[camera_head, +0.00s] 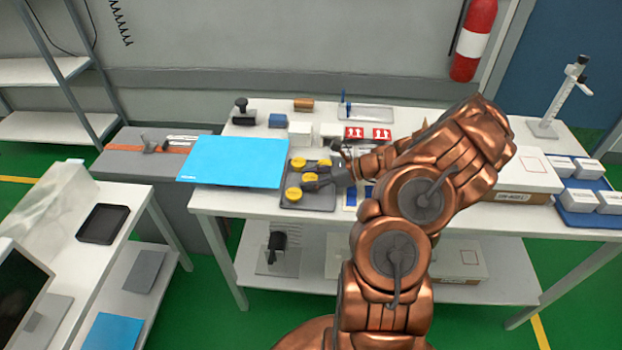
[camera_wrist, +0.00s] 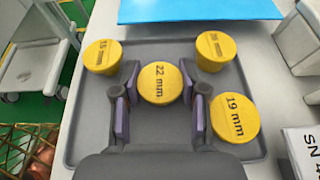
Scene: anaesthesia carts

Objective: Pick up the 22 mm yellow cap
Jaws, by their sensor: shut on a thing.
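The 22 mm yellow cap (camera_wrist: 160,83) is round with black lettering and sits between my two fingertips (camera_wrist: 158,100) in the wrist view. My gripper is shut on it, with one purple-padded finger on each side. Other yellow caps are around it: a 15 mm cap (camera_wrist: 103,57) at left, a 19 mm cap (camera_wrist: 232,118) at right, and another cap (camera_wrist: 215,51) behind right whose label is hard to read. A dark grey tray (camera_wrist: 85,130) lies beneath them. In the head view my gripper (camera_head: 312,181) is low over the tray (camera_head: 322,200); I cannot tell whether the held cap touches it.
A blue sheet (camera_head: 232,161) lies left of the tray on the white table (camera_head: 210,200). White boxes on a blue tray (camera_head: 590,216) are at far right. A fire extinguisher (camera_head: 475,40) hangs on the wall.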

